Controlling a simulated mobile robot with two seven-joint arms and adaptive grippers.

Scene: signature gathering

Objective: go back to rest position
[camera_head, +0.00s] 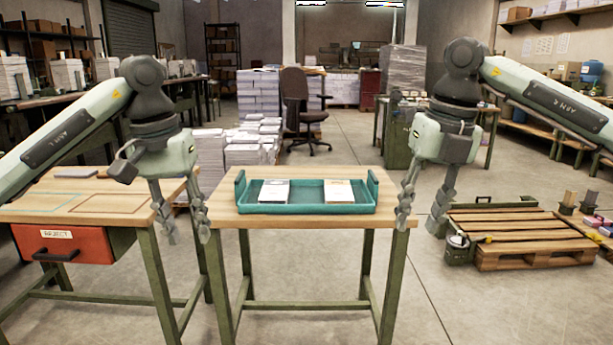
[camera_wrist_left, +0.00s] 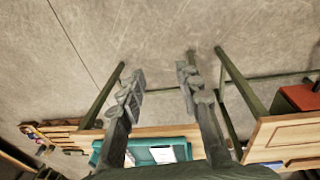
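My left gripper (camera_head: 188,232) hangs fingers down in the head view, over the gap between the left table and the middle table. Its fingers are apart with nothing between them, and the left wrist view also shows this gripper (camera_wrist_left: 160,85) open above bare floor. My right gripper (camera_head: 421,218) hangs fingers down at the right end of the middle table (camera_head: 300,219). Its fingers are apart and empty. A teal tray (camera_head: 306,209) lies on the middle table between the grippers, touched by neither. Two white booklets, left (camera_head: 274,191) and right (camera_head: 339,191), lie in it.
The left table (camera_head: 80,200) has a red drawer (camera_head: 75,242) labelled REJECT. A wooden pallet (camera_head: 525,235) lies on the floor at right. An office chair (camera_head: 301,105) and paper stacks (camera_head: 255,140) stand behind. Floor to the front right is clear.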

